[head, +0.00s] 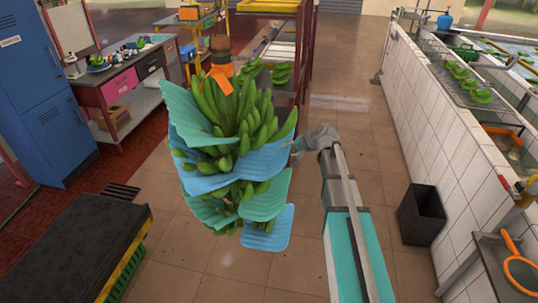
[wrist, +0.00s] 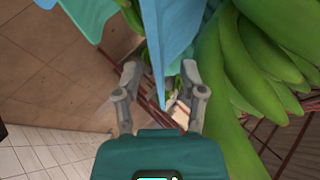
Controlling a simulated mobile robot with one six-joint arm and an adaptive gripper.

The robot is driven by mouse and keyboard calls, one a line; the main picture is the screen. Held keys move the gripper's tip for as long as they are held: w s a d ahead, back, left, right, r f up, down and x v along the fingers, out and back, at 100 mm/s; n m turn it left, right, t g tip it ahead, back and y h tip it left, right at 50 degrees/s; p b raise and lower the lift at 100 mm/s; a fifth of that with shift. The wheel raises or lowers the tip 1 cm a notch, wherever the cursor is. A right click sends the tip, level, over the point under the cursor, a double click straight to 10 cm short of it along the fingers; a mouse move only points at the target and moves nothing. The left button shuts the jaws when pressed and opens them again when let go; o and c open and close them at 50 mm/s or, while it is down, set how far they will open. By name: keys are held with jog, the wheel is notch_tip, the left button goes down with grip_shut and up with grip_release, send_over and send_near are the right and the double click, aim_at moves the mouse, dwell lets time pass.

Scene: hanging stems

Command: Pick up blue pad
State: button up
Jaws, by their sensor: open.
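A hanging stem of green bananas (head: 240,108) fills the middle of the head view. Several blue and teal pads stick out between its hands: a large one at the upper left (head: 188,112), a blue one at the right (head: 258,162), a teal one below (head: 268,198) and a blue one lowest (head: 268,230). My gripper (head: 299,148) is at the stem's right side, by the outer edge of the right pad. In the wrist view my gripper (wrist: 160,78) is open, and a blue pad (wrist: 157,50) hangs edge-on between its fingers. I cannot tell whether they touch.
Bananas (wrist: 270,50) crowd the right of the wrist view, close to the right finger. A black bin (head: 421,214) and a white tiled basin wall (head: 440,140) stand to the right. A dark-topped crate (head: 75,245) is at the lower left. Tiled floor around the stem is clear.

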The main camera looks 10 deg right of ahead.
aim_at(284, 149)
jog(key=shift+b+x, duration=1)
jog(key=shift+x, duration=0.9)
jog(key=shift+w, duration=0.1)
grip_shut()
